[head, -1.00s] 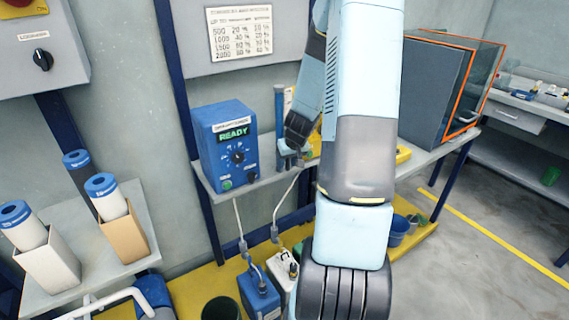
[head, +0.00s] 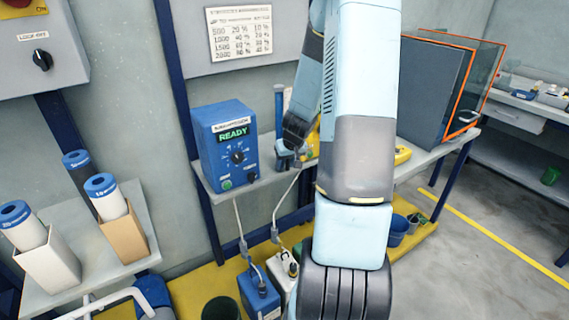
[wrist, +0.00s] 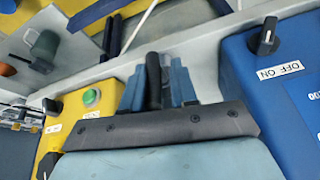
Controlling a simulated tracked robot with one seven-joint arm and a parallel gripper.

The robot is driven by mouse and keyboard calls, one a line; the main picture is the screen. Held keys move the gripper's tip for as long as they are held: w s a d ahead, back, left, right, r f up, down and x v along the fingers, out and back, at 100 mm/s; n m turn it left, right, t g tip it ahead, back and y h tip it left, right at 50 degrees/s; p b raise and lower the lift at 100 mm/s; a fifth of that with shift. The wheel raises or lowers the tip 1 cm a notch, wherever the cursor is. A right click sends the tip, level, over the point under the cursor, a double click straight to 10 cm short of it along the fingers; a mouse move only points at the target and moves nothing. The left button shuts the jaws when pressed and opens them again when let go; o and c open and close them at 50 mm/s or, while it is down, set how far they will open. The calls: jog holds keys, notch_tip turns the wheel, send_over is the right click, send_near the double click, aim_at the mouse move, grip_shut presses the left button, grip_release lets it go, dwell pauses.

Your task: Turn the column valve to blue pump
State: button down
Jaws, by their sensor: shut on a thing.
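My gripper (head: 286,155) is low in front of the column (head: 280,103), a blue-capped upright tube beside the blue control box (head: 208,150). In the wrist view my gripper (wrist: 155,88) has blue fingers close on either side of a black upright lever, which looks like the column valve's handle (wrist: 153,75). It is shut on this lever. The valve body and any mark for its blue pump position are hidden behind my fingers. The control box's display reads READY.
A yellow box with a green button (wrist: 91,97) stands left of my fingers in the wrist view; the blue box with an OFF/ON knob (wrist: 267,38) is at the right. Below the shelf are a blue container (head: 258,297) and a white one (head: 282,270) with tubes.

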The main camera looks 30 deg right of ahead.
jog(key=shift+d, duration=0.15)
jog(key=shift+d+y, duration=0.1)
jog(key=shift+y, duration=0.3)
jog(key=shift+d+f+y, duration=0.1)
jog(key=shift+d+y, duration=0.05)
jog(key=shift+y, duration=0.25)
jog(key=shift+d+f+m+y, duration=0.2)
jog(key=shift+d+m+y, duration=0.15)
jog(key=shift+y, duration=1.3)
jog(key=shift+d+f+m+y, duration=0.2)
jog(key=shift+m+y, duration=0.25)
jog(key=shift+y, duration=1.15)
jog(key=shift+d+f+m+y, duration=0.2)
jog(key=shift+d+m+y, duration=0.15)
jog(key=shift+y, duration=1.3)
